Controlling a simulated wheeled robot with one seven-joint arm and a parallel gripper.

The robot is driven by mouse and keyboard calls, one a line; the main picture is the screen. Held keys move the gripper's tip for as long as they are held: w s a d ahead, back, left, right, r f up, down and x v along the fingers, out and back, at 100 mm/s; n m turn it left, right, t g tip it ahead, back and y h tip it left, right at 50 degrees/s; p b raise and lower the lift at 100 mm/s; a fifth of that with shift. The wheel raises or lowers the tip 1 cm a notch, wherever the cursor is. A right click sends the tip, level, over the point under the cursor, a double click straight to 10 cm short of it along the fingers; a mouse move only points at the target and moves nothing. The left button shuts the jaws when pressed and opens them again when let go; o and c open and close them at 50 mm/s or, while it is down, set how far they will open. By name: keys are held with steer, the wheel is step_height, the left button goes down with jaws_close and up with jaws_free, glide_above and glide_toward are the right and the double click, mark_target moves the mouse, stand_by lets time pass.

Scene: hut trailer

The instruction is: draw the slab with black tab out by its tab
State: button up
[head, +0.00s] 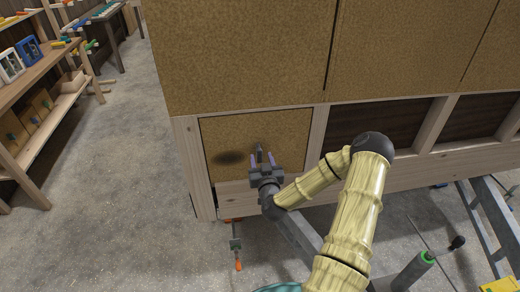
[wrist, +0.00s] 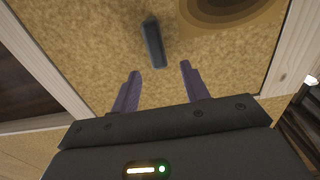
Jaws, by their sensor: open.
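The slab (head: 285,124) is a tan, cork-like panel set in a pale wooden frame low on the wall; it also fills much of the wrist view (wrist: 95,55). Its black tab (wrist: 154,43) stands out from the slab's face, just beyond the fingertips and nearer the left finger than the right. My gripper (head: 262,157) is in front of the slab, with its two purple fingers (wrist: 158,78) apart and nothing between them. In the head view the gripper partly covers the tab.
Open dark bays (head: 375,122) lie right of the slab between wooden studs. Larger tan panels (head: 240,50) cover the wall above. A metal trestle (head: 487,225) stands at right, and a clamp (head: 236,245) with orange ends is below. Shelves (head: 40,130) stand at left beyond clear floor.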

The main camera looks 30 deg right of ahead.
mark_target(260, 153)
steer(key=shift+p+x, duration=0.6)
steer(key=shift+x, duration=1.65)
jaws_close()
